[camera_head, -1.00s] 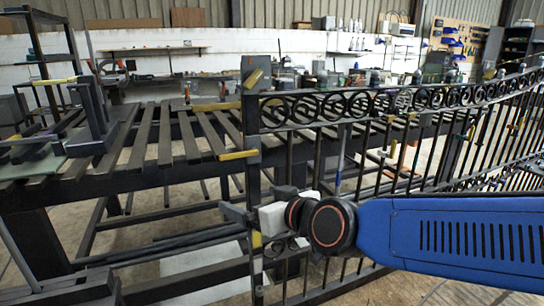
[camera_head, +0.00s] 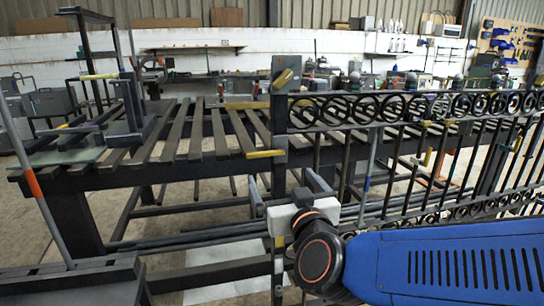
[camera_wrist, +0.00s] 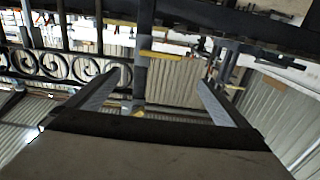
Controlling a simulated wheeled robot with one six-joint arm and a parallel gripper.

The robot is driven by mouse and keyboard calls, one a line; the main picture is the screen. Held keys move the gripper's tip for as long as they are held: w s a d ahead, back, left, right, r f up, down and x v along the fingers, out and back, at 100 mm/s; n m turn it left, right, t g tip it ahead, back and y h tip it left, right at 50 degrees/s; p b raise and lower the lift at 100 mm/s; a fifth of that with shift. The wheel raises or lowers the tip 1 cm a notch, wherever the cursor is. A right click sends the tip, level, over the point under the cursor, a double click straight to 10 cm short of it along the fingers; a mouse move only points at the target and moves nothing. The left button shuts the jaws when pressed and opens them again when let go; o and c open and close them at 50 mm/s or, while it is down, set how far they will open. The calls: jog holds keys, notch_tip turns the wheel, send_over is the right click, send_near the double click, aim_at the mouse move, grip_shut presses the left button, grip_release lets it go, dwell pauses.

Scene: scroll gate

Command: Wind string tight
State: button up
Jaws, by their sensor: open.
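I can make out no string or winding part in either view. The black scroll gate (camera_head: 400,108) runs across the right half of the head view. Its end post (camera_head: 279,130) stands against the slatted bench (camera_head: 130,165), with yellow clamp bars (camera_head: 265,154) across it. My gripper (camera_head: 288,190) is in front of the lower part of this post, empty, with its fingers pointing away from me. In the wrist view the open fingers (camera_wrist: 160,82) are spread on either side of the post (camera_wrist: 143,75), and scrollwork (camera_wrist: 60,68) shows to the left. I cannot tell whether they touch anything.
A dark upright frame (camera_head: 128,100) stands on the bench's left end. A grey rod with an orange band (camera_head: 33,183) leans at the left above a dark stand (camera_head: 75,280). A cluttered workbench lines the white back wall (camera_head: 270,48). Some concrete floor shows at left.

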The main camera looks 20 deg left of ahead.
aim_at(266, 153)
jog(key=x, duration=1.5)
jog(key=shift+w+a, duration=0.1)
jog(key=shift+a, duration=0.1)
jog(key=c, duration=1.3)
jog(key=shift+f, duration=0.1)
jog(key=shift+w+d+f+n, duration=0.35)
jog(key=shift+d+f+n, duration=0.45)
jog(key=shift+n, duration=2.2)
jog(key=shift+w+d+f+n, duration=0.45)
jog(key=shift+f+n, duration=0.65)
jog(key=shift+n, duration=1.9)
jog(key=shift+w+d+f+n, duration=0.3)
jog(key=shift+d+f+n, duration=0.5)
jog(key=shift+n, duration=2.2)
jog(key=shift+a+f, duration=0.15)
jog(key=shift+a, duration=0.05)
